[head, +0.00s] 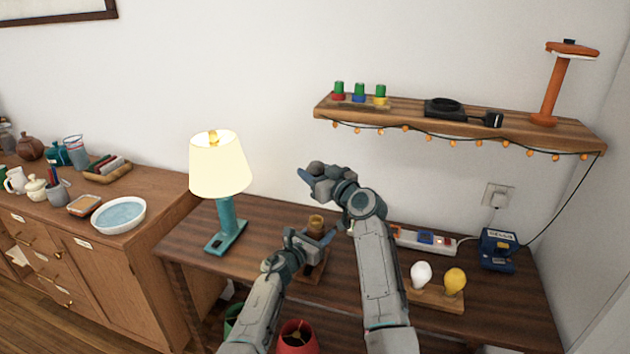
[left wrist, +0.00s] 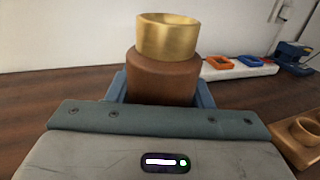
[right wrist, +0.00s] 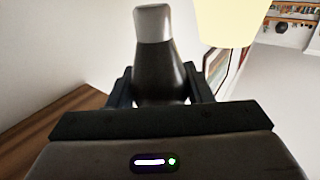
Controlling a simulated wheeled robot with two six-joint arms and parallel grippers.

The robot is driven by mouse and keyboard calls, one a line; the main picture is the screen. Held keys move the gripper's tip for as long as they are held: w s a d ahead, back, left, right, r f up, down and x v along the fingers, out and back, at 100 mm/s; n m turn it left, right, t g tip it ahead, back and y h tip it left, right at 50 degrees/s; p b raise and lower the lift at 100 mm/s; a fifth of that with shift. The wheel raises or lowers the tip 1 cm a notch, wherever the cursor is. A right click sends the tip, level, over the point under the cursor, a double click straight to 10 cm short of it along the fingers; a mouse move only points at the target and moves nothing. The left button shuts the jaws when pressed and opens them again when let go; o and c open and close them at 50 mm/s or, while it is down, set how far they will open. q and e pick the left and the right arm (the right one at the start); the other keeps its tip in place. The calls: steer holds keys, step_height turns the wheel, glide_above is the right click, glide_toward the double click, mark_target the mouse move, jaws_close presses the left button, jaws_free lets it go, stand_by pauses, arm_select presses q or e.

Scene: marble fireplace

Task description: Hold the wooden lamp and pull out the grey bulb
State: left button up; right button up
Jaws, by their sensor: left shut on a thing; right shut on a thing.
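The wooden lamp stands on the dark table with its brown post (left wrist: 165,82) and brass socket (left wrist: 167,37) upright; the socket also shows in the head view (head: 316,223). The socket is empty, with no bulb in it. My left gripper (head: 314,241) is shut around the post, just below the socket. My right gripper (head: 306,175) is up above and beyond the lamp, clear of it. It is shut on the grey bulb (right wrist: 160,70), whose paler metal end points away from the gripper. In the head view I cannot make the bulb out clearly.
A teal lamp (head: 226,222) with a lit cream shade stands left of the wooden lamp. A wooden holder (head: 424,294) with a white and a yellow bulb is at the right, before a power strip (head: 410,238). A shelf (head: 460,126) hangs above the table.

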arm_select(q)
steer(key=o, duration=1.4)
steer(key=shift+s+a, duration=0.1)
steer(key=shift+s, duration=0.05)
